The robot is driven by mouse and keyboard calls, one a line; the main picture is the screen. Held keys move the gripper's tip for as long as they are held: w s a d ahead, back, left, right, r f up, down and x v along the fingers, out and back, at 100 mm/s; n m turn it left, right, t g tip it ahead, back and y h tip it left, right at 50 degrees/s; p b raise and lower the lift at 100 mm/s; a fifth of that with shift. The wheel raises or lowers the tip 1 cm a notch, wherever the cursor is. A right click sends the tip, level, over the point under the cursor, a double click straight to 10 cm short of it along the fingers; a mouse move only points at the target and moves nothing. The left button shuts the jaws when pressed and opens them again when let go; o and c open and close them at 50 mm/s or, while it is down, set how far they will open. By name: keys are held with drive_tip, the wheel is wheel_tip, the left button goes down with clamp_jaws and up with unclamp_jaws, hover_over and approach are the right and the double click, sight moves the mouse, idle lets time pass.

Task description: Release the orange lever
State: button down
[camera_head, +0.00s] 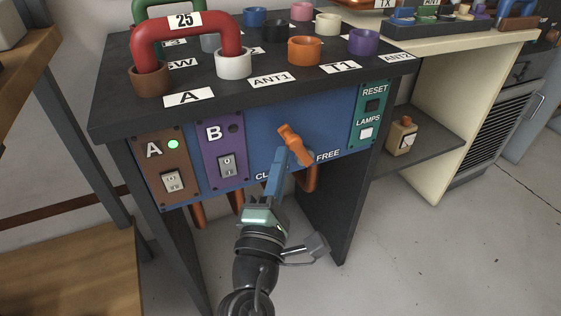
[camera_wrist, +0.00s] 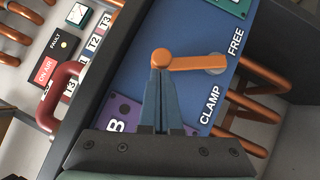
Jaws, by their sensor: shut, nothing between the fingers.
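The orange lever (camera_head: 294,144) is on the blue panel (camera_head: 262,112) of the dark bench. It slants up and left in the head view, above and between the words CLAMP and FREE. In the wrist view the lever (camera_wrist: 190,63) runs from its round knob at the left to a grey pivot (camera_wrist: 215,63) near the labels. My gripper (camera_head: 281,152) is shut and empty, its blue fingers close together. Its fingertips (camera_wrist: 161,72) are right at the knob end, overlapping it in view. I cannot tell whether they touch it. My fingers partly hide the CLAMP label in the head view.
Brown module A (camera_head: 162,168) with a lit green lamp and purple module B (camera_head: 222,160) sit left of the lever. A green RESET and LAMPS plate (camera_head: 369,114) is to the right. A red U-link (camera_head: 187,35) stands on the bench top. Orange pipes (camera_wrist: 250,110) hang under the panel.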

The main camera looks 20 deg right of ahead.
drive_tip(key=shift+d+r+m+p, duration=0.2)
drive_tip(key=shift+r+m+p, duration=0.1)
drive_tip(key=shift+p, duration=0.5)
